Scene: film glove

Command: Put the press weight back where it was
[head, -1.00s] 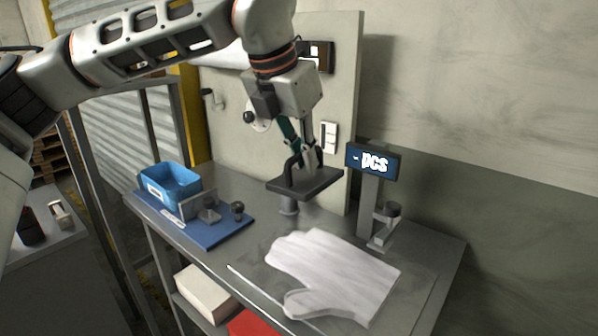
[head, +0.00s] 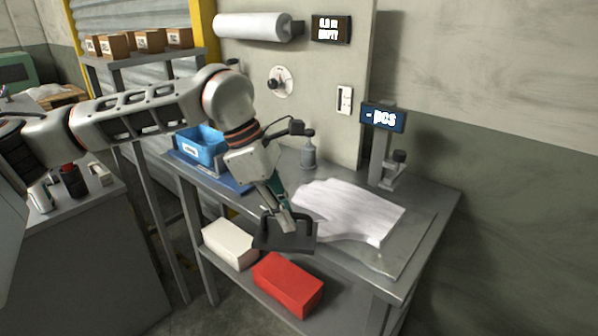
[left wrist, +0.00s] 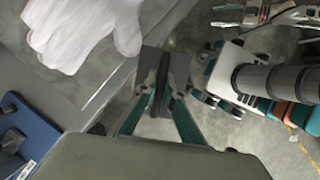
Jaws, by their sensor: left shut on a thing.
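The press weight (head: 297,240) is a dark flat plate with an upright handle. My left gripper (head: 278,217) is shut on its handle and holds it in the air by the table's front edge. In the left wrist view the weight (left wrist: 176,103) appears largely past the edge, above the floor, with the handle between the fingers. The white film glove (head: 345,208) lies flat on the metal table (head: 425,225), behind the weight. It also shows in the left wrist view (left wrist: 75,30).
A blue bin (head: 200,147) and blue mat (head: 228,181) are at the table's left, partly behind my arm. A grey post with a knob (head: 309,152) stands at the back. A counter display (head: 383,117) is at the right. White (head: 230,245) and red (head: 288,284) boxes sit below.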

